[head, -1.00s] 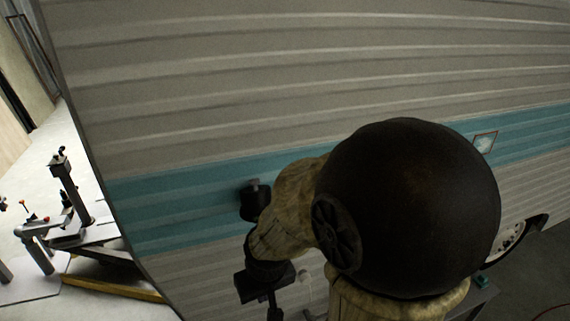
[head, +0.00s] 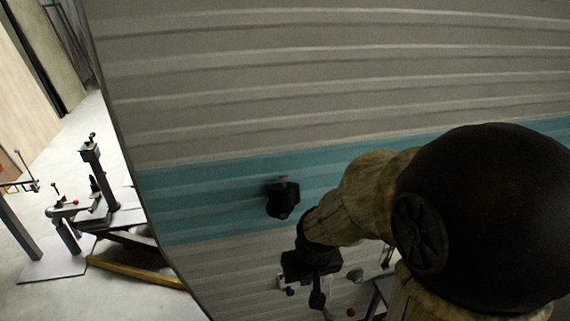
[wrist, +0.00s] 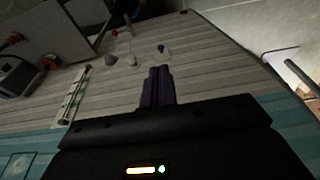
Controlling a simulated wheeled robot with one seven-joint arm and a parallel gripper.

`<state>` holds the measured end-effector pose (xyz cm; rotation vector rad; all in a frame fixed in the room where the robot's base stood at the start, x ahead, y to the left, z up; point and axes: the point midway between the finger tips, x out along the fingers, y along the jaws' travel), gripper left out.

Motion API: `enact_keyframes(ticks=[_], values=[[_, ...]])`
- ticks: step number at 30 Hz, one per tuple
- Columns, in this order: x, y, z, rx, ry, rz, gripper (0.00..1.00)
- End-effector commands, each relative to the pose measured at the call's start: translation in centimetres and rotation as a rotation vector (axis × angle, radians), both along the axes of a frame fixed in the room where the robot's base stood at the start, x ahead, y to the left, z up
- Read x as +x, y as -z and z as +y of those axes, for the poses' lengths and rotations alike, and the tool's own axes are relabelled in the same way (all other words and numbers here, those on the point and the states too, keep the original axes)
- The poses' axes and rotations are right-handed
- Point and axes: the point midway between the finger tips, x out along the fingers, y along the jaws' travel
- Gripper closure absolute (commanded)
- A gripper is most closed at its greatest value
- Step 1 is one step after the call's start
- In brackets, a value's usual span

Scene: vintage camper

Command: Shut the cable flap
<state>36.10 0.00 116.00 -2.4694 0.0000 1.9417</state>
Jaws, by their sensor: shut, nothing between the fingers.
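I cannot tell for sure which part is the cable flap. A small black fitting (head: 283,199) sticks out from the teal stripe of the camper wall in the head view. Below the stripe are small knob-like fittings (head: 290,292), also in the wrist view (wrist: 131,60), and a narrow pale framed strip (wrist: 75,96). My gripper (head: 317,300) points down below and right of the black fitting in the head view. In the wrist view its fingers (wrist: 160,70) are together and empty, with the tips close to a blue-tipped knob (wrist: 162,49). Contact cannot be told.
The ribbed camper wall (head: 330,80) fills most of the head view. A metal stand (head: 95,180) with a yellow bar (head: 135,272) is on the pale floor at left. A square panel (wrist: 18,164) sits on the teal stripe. A red knob (wrist: 14,38) shows upper left.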

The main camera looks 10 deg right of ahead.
Motion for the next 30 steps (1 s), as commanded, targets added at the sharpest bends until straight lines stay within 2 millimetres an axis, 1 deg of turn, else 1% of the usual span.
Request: enact_keyframes(ticks=[1, 2, 5, 6, 8, 9, 11, 12, 14, 15, 18, 19, 21, 24, 26, 30], values=[[1.3, -1.4, 0.0, 0.0, -0.001, -0.011, 1.0], [2.1, -2.2, 0.0, 0.0, 0.0, -0.014, 1.0], [5.2, -5.6, 0.0, 0.0, 0.001, -0.029, 1.0], [6.6, -7.2, 0.0, 0.001, 0.001, -0.036, 1.0], [8.6, -9.8, -0.1, 0.001, 0.002, -0.046, 1.0], [9.8, -11.5, -0.1, 0.001, 0.002, -0.051, 1.0], [11.5, -14.1, -0.1, 0.002, 0.003, -0.061, 1.0], [12.6, -15.9, -0.1, 0.001, 0.002, -0.068, 1.0], [14.0, -18.6, -0.1, 0.001, 0.002, -0.078, 1.0], [14.9, -20.4, -0.1, 0.001, 0.002, -0.084, 1.0], [16.6, -24.5, 0.0, 0.001, 0.001, -0.097, 1.0], [17.0, -25.6, 0.0, 0.001, 0.001, -0.101, 1.0], [17.6, -27.4, 0.0, 0.0, 0.0, -0.107, 1.0], [18.0, -28.8, 0.0, 0.0, 0.0, -0.109, 1.0], [18.1, -29.1, 0.0, 0.0, 0.0, -0.111, 1.0], [18.1, -29.1, 0.0, 0.0, 0.0, -0.111, 1.0]])
